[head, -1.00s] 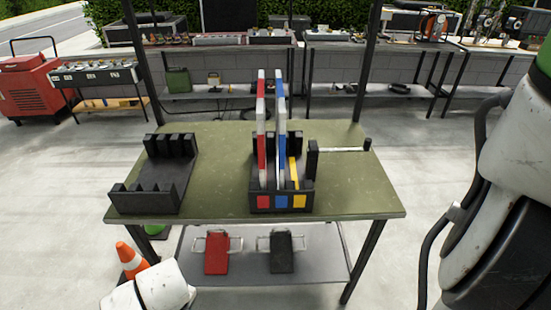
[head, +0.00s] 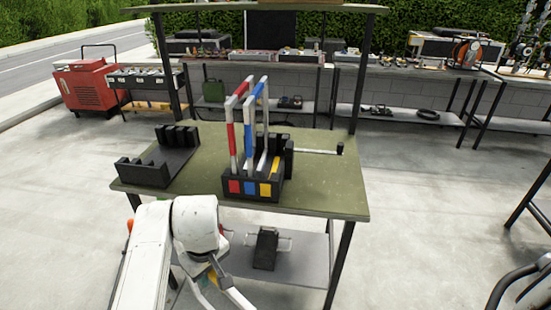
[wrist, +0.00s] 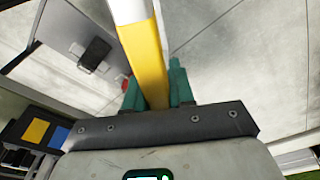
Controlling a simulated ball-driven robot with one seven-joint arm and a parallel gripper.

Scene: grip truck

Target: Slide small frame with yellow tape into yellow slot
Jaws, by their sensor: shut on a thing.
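My gripper (wrist: 155,92) is shut on the small white frame at its yellow tape (wrist: 146,62); the white part (wrist: 128,10) runs up out of the wrist view. In the head view my arm is low at the left, in front of the table, and the held frame (head: 232,290) shows only partly beside it. The black slotted rack (head: 233,199) stands on the table with red, blue and yellow labels at its front. The yellow slot, above the yellow label (head: 265,190), holds no frame. The held frame is apart from the rack.
A red-taped frame (head: 231,138) and a blue-taped frame (head: 259,92) stand upright in the rack, left of the yellow slot. An empty black rack (head: 145,175) is at the table's left. A black object (head: 265,248) lies on the lower shelf.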

